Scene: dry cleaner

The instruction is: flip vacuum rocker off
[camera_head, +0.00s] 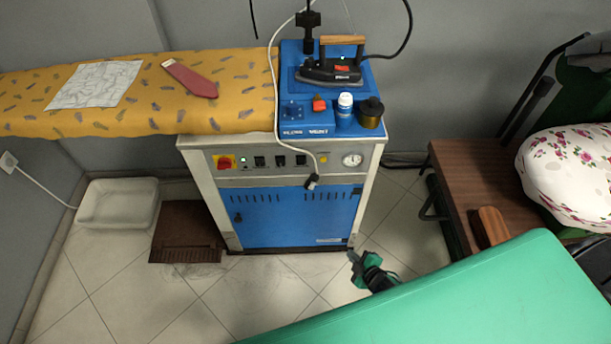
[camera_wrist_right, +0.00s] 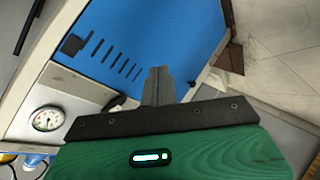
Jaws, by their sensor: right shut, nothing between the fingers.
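The steam unit's control panel (camera_head: 290,161) faces me on the white and blue cabinet. It carries several small black rockers (camera_head: 280,160); their labels are too small to read, so I cannot tell which is the vacuum one. A green light (camera_head: 243,162) glows left of them. My right gripper (camera_head: 353,257) is low in front of the cabinet's lower right corner, below and right of the rockers, touching nothing visible. In the right wrist view its fingers (camera_wrist_right: 159,72) are shut and empty before the blue door (camera_wrist_right: 150,35); the rockers are not visible there. My left gripper is not in view.
A red and yellow switch (camera_head: 225,162) and a gauge (camera_head: 352,160) flank the rockers. An iron (camera_head: 332,70) and bottle (camera_head: 344,104) stand on top. A brown bench (camera_head: 450,170) is at right.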

